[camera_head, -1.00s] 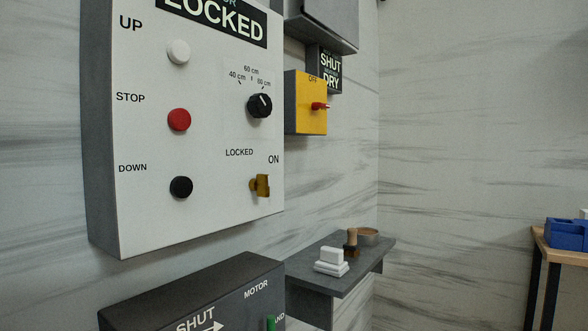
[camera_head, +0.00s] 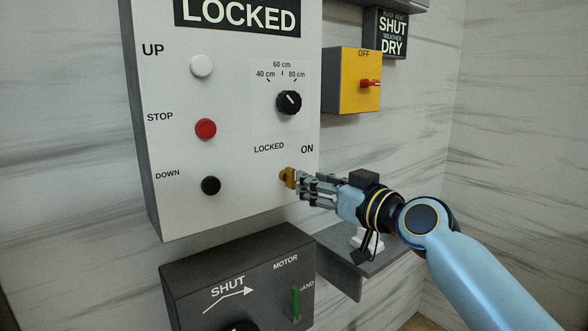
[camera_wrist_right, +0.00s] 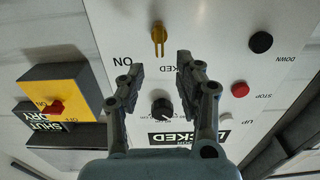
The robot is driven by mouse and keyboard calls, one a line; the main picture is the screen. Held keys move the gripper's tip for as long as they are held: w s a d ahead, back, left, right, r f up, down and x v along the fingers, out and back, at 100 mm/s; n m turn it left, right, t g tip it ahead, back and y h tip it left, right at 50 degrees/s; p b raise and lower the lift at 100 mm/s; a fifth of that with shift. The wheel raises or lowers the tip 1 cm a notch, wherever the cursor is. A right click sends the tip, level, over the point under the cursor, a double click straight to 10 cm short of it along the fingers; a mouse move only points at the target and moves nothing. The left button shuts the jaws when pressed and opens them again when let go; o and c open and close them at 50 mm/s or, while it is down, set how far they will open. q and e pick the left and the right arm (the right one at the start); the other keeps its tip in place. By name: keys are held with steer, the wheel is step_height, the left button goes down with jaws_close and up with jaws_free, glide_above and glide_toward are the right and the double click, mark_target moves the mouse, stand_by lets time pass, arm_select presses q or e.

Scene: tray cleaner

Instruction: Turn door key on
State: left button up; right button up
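The brass door key (camera_head: 289,177) sticks out of the white control panel (camera_head: 240,205), below and between the printed words LOCKED and ON. My right gripper (camera_head: 304,186) is just right of the key in the head view, with its fingers pointing left at it. In the right wrist view, which is upside down, the two fingers of my right gripper (camera_wrist_right: 160,63) are spread apart. The key (camera_wrist_right: 158,38) shows just beyond the tips, in line with the gap between them. My left gripper is not in view.
The panel also has a white button (camera_head: 201,66), a red button (camera_head: 205,128), a black button (camera_head: 210,185) and a black dial (camera_head: 289,102). A yellow switch box (camera_head: 345,80) is to its right. A dark motor box (camera_head: 235,275) and grey shelf (camera_head: 345,270) are below.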

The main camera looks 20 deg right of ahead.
mark_target(292, 168)
steer(key=x, duration=0.7)
steer(key=shift+w+p, duration=0.2)
steer(key=shift+p, duration=0.2)
jaws_close()
